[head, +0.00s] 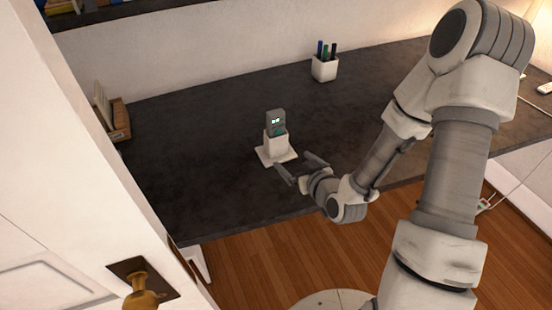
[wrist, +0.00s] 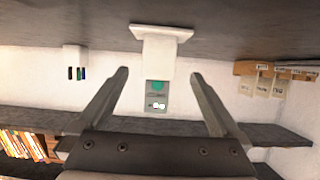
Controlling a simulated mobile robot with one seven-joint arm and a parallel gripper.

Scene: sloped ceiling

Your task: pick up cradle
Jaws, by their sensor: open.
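The white cradle (head: 275,153) stands upright on the dark desk, with a flat square base and a small grey handset (head: 275,121) with a lit screen in it. In the wrist view, which is upside down, the cradle (wrist: 158,57) and the handset (wrist: 157,97) appear between the fingers. My gripper (head: 290,162) is open and empty, low over the desk at the near side of the cradle. The fingers point at it, just short of its body. In the wrist view my gripper (wrist: 160,74) has clear gaps on both sides of the cradle.
A white pen cup (head: 324,68) stands farther back, to the right. A wooden organizer (head: 118,122) is at the desk's left end. A white door with a brass knob (head: 142,288) fills the left foreground. The dark desk (head: 200,150) is otherwise clear around the cradle.

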